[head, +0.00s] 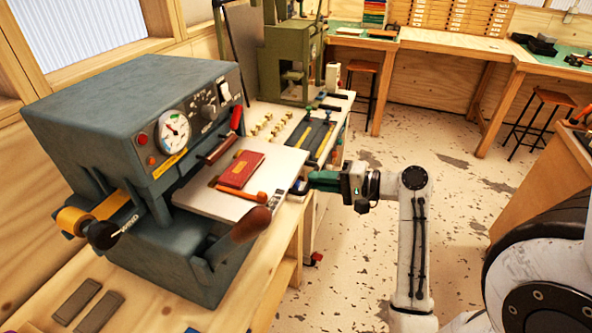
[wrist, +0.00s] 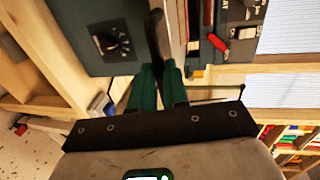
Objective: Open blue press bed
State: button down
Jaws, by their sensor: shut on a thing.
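The blue-grey press (head: 135,105) stands on the bench at the left, with a dial, knob and switches on its front. Its pale flat bed (head: 220,202) sticks out from under the press head toward my arm. A dark red book (head: 240,169) lies on the bed. My gripper (head: 312,182), with green fingers, reaches in from the right at the bed's outer edge. It is shut on a black bar handle (head: 299,188) there. In the wrist view the green fingers (wrist: 158,75) close around the dark handle (wrist: 157,32); their tips are partly hidden.
A wooden-handled lever (head: 251,224) rises in front of the bed. A green press (head: 288,58) and small brass pieces (head: 268,124) stand farther along the bench. Two grey bars (head: 88,305) lie at the near left. Open floor (head: 450,145) lies right of the bench; stools stand beyond.

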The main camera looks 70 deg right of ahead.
jog(key=shift+f+p+v, duration=0.2)
jog(key=shift+p+v, duration=0.1)
jog(key=shift+v, duration=0.75)
jog(key=shift+f+p+v, duration=0.2)
jog(key=shift+p+v, duration=0.05)
jog(key=shift+v, duration=0.75)
jog(key=c, duration=1.1)
grip_release()
jog(key=shift+s, duration=0.1)
jog(key=b+v, duration=0.1)
jog(key=v, duration=0.9)
jog(key=shift+s, duration=0.35)
jog(key=shift+w, duration=0.1)
